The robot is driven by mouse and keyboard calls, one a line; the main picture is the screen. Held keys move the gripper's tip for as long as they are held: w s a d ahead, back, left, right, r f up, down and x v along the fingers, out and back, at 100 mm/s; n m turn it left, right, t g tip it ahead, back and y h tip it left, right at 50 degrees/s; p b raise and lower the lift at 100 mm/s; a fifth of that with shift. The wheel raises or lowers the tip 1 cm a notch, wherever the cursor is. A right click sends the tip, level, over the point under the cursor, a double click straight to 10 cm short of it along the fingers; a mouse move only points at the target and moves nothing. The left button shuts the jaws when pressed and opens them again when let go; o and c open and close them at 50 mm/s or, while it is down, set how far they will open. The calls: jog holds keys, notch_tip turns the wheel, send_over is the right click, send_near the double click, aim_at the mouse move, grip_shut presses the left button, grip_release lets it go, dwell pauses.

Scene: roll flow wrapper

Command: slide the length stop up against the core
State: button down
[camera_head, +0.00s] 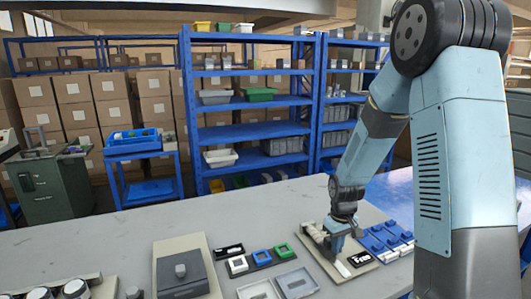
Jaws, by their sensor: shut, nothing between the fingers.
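My gripper (337,243) points down over a beige base plate (322,262) at the right of the table, and its fingers are shut. Pale cylindrical parts (313,231) stand at the left of the gripper on this plate. A white strip (342,269) and a black label with white marks (360,259) lie in front of the gripper. The length stop and the core are too small, or hidden by my gripper and arm, to tell apart. I cannot tell whether the gripper touches any part.
Blue blocks (385,240) sit just right of the plate. A beige unit with a grey lid (183,280), small white, blue and green frames (261,257) and grey trays (296,283) lie to the left. The table (100,235) is clear further back. Blue shelves stand behind.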

jog(key=shift+s+f, duration=0.1)
jog(key=shift+s, duration=0.2)
dwell(0.4)
jog(key=shift+w+r, duration=0.25)
jog(key=shift+r, duration=1.55)
jog(key=shift+r, duration=0.1)
notch_tip(320, 180, up, 4)
jog(key=shift+f, duration=0.1)
